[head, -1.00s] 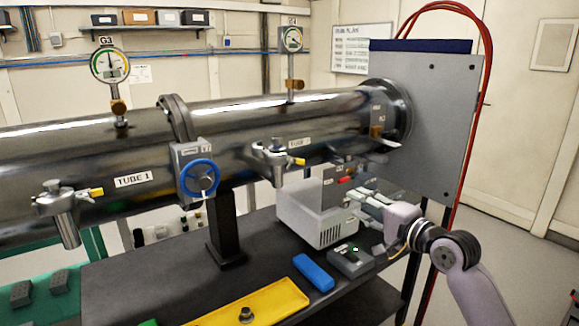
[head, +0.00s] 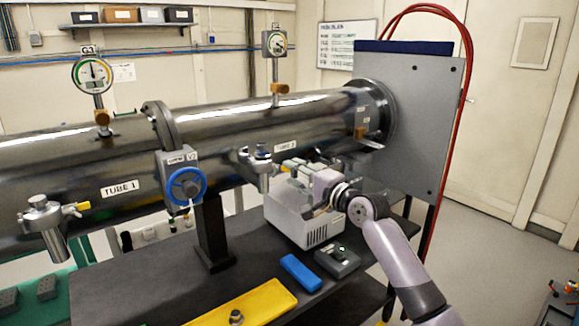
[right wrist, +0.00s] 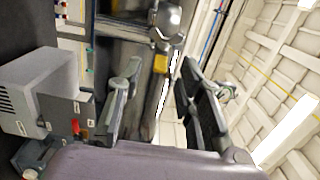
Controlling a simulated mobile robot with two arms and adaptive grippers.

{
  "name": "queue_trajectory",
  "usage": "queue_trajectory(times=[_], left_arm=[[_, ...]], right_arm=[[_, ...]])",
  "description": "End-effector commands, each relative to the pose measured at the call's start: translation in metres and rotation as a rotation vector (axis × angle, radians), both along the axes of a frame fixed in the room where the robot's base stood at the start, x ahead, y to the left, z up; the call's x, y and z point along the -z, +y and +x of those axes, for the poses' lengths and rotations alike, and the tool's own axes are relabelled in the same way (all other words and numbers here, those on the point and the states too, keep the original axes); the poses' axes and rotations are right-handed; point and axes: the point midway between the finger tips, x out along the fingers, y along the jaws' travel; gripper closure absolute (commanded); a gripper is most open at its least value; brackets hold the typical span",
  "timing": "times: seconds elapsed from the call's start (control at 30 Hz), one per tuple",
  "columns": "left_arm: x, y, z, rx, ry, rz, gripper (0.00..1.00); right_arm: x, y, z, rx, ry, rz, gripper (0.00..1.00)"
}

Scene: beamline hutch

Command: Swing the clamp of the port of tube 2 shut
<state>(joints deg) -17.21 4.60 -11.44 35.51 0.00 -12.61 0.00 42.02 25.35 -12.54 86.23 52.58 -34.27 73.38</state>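The port of tube 2 (head: 260,168) is a metal stub with a flanged top on the side of tube 2 (head: 310,118). It also shows at the top of the right wrist view (right wrist: 166,22), where its clamp's yellow tab (right wrist: 160,64) appears in the gap beyond my fingertips. My left gripper is not in view.
A light grey box (head: 292,212) stands below my right gripper. The valve's blue wheel (head: 186,186) is left of the port. A grey plate (head: 415,120) stands at the right.

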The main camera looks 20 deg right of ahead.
Motion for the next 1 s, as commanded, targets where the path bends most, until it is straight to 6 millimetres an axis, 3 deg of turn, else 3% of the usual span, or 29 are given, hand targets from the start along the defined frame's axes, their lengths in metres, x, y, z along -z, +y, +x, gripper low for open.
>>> queue_trajectory(times=[0.2, 0.57, 1.0], left_arm=[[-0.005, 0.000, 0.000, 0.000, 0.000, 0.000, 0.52], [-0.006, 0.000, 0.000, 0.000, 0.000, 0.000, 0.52], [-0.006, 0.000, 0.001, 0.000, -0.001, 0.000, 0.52]], right_arm=[[-0.001, 0.008, 0.021, 0.000, -0.001, 0.001, 0.67], [0.000, 0.010, 0.026, 0.000, -0.001, 0.000, 0.67], [0.000, 0.010, 0.026, 0.001, 0.000, 0.000, 0.95]])
